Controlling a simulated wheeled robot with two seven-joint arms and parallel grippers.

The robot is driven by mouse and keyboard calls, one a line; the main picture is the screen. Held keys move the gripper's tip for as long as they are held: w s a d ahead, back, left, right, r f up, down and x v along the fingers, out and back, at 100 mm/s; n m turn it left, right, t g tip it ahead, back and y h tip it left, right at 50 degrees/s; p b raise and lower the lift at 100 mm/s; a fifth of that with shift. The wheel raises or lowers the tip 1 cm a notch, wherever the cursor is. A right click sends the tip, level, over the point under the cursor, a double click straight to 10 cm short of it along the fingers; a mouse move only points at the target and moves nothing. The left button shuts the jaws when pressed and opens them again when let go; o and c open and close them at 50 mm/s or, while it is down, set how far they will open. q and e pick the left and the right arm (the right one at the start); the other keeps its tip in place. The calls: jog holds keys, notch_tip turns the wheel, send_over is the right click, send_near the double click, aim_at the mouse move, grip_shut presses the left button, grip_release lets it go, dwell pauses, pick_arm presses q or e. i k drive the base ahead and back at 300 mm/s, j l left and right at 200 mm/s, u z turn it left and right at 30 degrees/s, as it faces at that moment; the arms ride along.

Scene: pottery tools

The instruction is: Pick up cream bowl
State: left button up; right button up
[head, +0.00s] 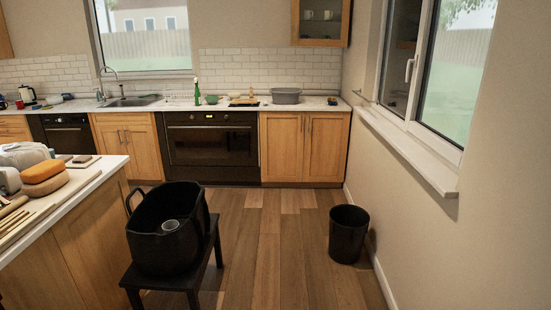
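A small pale, cream-coloured rounded item (234,94) sits on the far counter, left of the grey basin. It is too small to tell for sure that it is the cream bowl. No other cream bowl stands out in the head view. Neither of my grippers shows in this view.
A black tub (160,243) holding a small grey item stands on a dark stool (185,279). A black bin (348,234) is by the right wall. The far counter holds a grey basin (286,96) and a green bowl (212,99). An island (85,205) stands left. Floor is clear between stool and bin.

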aim_at(234, 96)
jog(key=i, duration=5.55)
jog(key=l+z, duration=0.05)
jog(key=l, duration=0.15)
